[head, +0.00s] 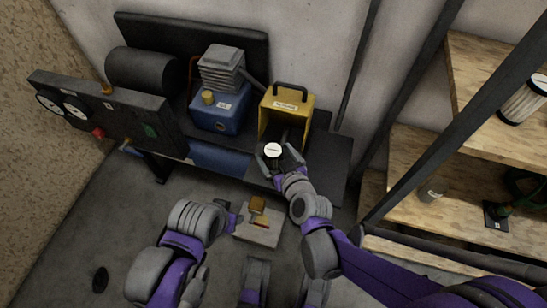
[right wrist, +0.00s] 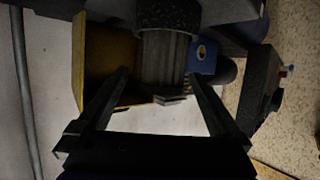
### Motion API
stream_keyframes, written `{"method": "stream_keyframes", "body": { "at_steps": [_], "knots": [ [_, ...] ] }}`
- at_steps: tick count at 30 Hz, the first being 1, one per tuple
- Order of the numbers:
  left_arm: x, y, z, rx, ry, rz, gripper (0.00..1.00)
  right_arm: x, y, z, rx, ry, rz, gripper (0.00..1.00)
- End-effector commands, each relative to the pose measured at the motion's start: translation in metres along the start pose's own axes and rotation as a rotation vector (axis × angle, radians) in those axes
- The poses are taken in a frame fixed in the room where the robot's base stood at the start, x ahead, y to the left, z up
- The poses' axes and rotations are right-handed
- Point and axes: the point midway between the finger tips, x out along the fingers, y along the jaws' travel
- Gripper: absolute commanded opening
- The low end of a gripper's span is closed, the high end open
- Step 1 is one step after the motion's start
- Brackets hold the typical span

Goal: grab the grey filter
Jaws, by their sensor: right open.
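The grey filter (right wrist: 165,60) is a pleated cylinder with a black end cap in the right wrist view. In the head view its dark cap with a white disc (head: 272,150) shows at the open front of the yellow housing (head: 264,120); the rest is mostly hidden. My right gripper (head: 279,154) is open at the filter. In the right wrist view its fingers (right wrist: 158,75) lie to either side of the pleated body; contact cannot be told. My left gripper (head: 236,219) is low beside a pale box, its jaws unclear.
A blue tank with a grey finned motor (head: 221,68) stands left of the housing on the dark bench. A gauge panel (head: 105,115) is further left. The pale box (head: 261,229) lies on the floor. Wooden shelves at right hold a white filter (head: 523,102).

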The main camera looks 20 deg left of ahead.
Motion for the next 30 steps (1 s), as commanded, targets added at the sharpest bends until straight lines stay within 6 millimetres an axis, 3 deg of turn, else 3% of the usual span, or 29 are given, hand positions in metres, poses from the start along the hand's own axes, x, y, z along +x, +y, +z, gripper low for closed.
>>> {"method": "stream_keyframes", "body": {
  "at_steps": [9, 18, 30],
  "knots": [
    [0.007, 0.0, 0.002, 0.0, -0.002, 0.0, 0.5, 0.044, -0.003, -0.001, 0.0, 0.0, 0.0, 1.0],
    [0.007, 0.0, 0.002, 0.0, -0.002, 0.0, 0.5, 0.047, -0.003, -0.002, 0.0, 0.0, 0.0, 0.98],
    [0.007, 0.0, 0.002, 0.0, -0.002, 0.0, 0.5, 0.047, -0.002, -0.002, 0.0, 0.0, 0.0, 0.26]
  ]
}}
